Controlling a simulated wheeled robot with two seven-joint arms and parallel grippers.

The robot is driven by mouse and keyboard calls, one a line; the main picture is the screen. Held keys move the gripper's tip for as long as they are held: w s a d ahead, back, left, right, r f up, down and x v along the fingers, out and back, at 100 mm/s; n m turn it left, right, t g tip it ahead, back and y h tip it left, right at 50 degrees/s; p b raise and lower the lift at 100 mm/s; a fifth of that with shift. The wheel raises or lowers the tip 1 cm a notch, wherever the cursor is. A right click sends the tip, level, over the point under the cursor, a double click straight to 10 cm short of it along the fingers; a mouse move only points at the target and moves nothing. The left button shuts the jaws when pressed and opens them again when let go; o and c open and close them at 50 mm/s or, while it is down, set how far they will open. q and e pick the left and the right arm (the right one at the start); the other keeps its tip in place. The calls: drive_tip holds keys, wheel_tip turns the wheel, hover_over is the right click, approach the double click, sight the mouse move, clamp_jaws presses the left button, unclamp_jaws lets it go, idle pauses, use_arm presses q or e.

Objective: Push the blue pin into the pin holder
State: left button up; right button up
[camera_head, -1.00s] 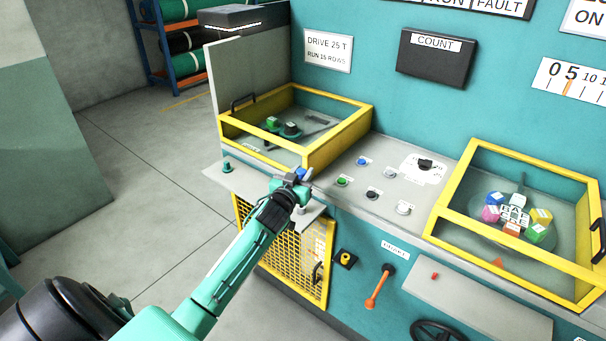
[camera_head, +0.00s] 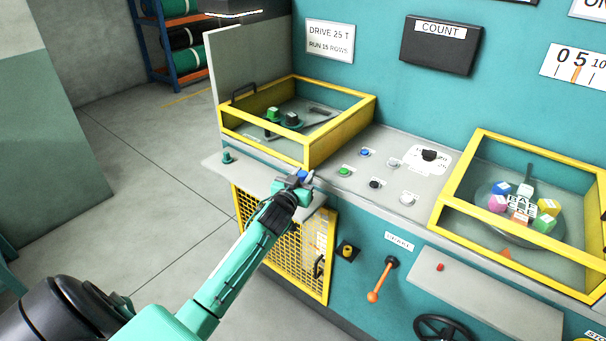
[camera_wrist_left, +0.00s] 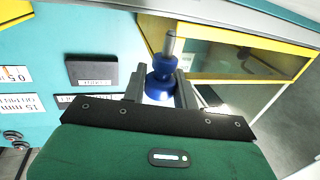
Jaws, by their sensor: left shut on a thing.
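The blue pin (camera_wrist_left: 160,78) is between the two fingers of my left gripper in the left wrist view, with its grey tip pointing up in the picture. My left gripper (camera_wrist_left: 160,90) is shut on it. In the head view, the left gripper (camera_head: 301,180) is over the grey ledge at the front of the machine, just below the near corner of the left yellow-framed box. A bit of the blue pin (camera_head: 303,174) shows at its fingertips. I cannot make out the pin holder; the gripper may hide it. My right gripper is not in view.
A green pin-like piece (camera_head: 227,158) stands at the ledge's left end. The left yellow-framed box (camera_head: 345,135) rises just behind the gripper. Several buttons (camera_head: 364,152) are to the right. A yellow mesh guard (camera_head: 262,238) and an orange lever (camera_head: 380,283) are below.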

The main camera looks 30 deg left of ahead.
use_arm(q)
drive_tip(key=shift+f+b, duration=0.3)
drive_tip(key=shift+f, duration=0.45)
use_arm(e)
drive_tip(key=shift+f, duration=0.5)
use_arm(q)
drive_tip(key=shift+f+b, duration=0.35)
drive_tip(key=shift+f, duration=0.75)
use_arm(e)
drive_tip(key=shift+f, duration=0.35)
use_arm(q)
drive_tip(key=shift+f+b, duration=0.3)
drive_tip(key=shift+f, duration=0.2)
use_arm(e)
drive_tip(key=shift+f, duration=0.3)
use_arm(q)
drive_tip(key=shift+f, duration=0.1)
drive_tip(key=o, duration=1)
drive_tip(key=shift+s, duration=0.1)
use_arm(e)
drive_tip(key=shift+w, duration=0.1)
